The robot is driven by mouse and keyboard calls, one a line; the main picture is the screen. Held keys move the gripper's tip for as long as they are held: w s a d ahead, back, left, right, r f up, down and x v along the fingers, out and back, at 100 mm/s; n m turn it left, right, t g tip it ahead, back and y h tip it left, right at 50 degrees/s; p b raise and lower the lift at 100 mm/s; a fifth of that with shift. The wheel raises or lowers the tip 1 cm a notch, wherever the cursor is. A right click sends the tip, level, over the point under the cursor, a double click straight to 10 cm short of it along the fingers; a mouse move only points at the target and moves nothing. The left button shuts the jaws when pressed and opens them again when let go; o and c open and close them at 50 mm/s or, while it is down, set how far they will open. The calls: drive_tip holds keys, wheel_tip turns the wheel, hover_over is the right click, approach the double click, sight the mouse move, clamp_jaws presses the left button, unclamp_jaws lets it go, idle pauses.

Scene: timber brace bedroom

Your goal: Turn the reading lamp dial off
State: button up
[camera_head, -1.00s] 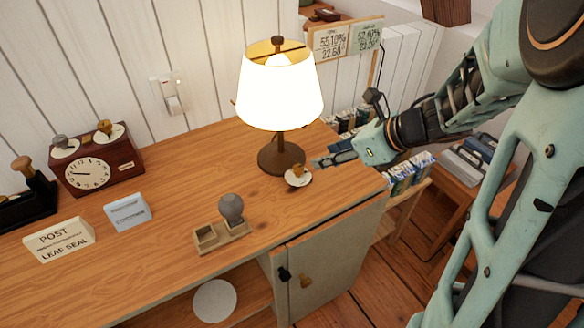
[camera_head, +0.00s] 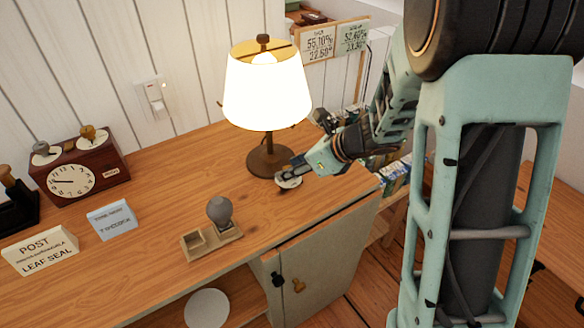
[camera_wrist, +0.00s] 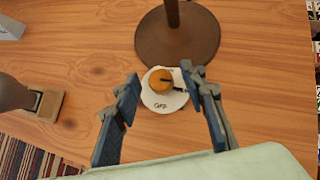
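The reading lamp (camera_head: 266,95) stands lit on the wooden desk, with a white shade and a dark round base (camera_wrist: 178,40). Its dial (camera_wrist: 160,80) is a brass knob with a dark pointer mark on a white disc, just in front of the base. The disc bears lettering, partly readable as "OFF" at its near edge. The pointer points to the right in the wrist view. My gripper (camera_wrist: 164,98) is open, its two fingers apart on either side of the dial's near part. In the head view my gripper (camera_head: 287,173) covers most of the dial, and contact cannot be told.
A wooden stand with a grey rounded knob (camera_head: 219,210) sits left of the dial. A clock box (camera_head: 80,172) and two signs, one reading POST (camera_head: 40,250), are further left. A wall switch (camera_head: 154,95) is behind. The desk between them is clear.

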drive_tip(key=shift+c, duration=0.7)
clamp_jaws()
